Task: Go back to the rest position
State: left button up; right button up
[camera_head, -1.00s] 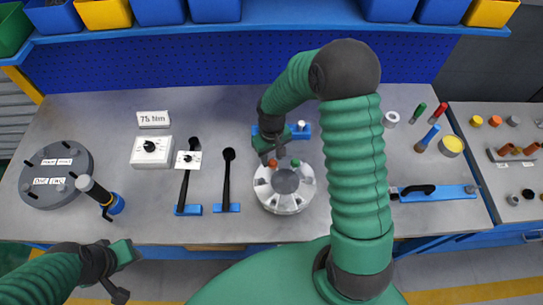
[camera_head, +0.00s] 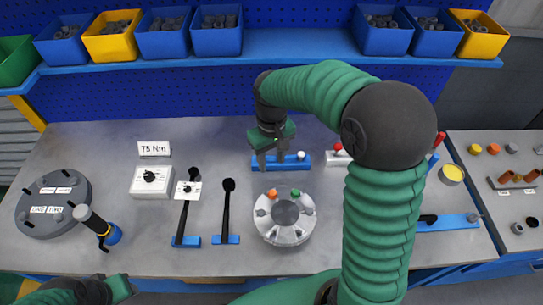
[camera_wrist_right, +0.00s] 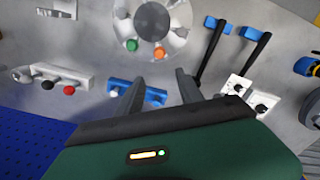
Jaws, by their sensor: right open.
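My right gripper (camera_head: 271,160) is open and empty, raised above the bench behind the round shell. In the right wrist view its two dark fingers (camera_wrist_right: 160,88) stand apart in front of a blue block with a white knob (camera_wrist_right: 134,92). The silver flanged shell (camera_head: 283,232) sits on the bench, with an orange plug (camera_head: 261,212) and a green plug (camera_head: 295,195) on its top. My left gripper (camera_head: 119,288) is low at the bottom left edge, partly cut off, and its jaws cannot be made out.
Two black levers on blue bases (camera_head: 228,215), a dial box (camera_head: 151,181) and a dark round plate (camera_head: 52,228) stand on the left. A shelf of coloured bins (camera_head: 300,45) runs along the back. My right forearm hides part of the bench's right side.

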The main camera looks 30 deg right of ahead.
jog(key=shift+r, duration=0.7)
jog(key=s+a+f+t, duration=0.2)
jog(key=s+a+f, duration=0.5)
jog(key=s, duration=0.3)
jog(key=shift+a+n+t, duration=0.3)
jog(key=shift+f, duration=0.1)
jog(key=shift+a, duration=0.2)
jog(key=shift+d, duration=0.1)
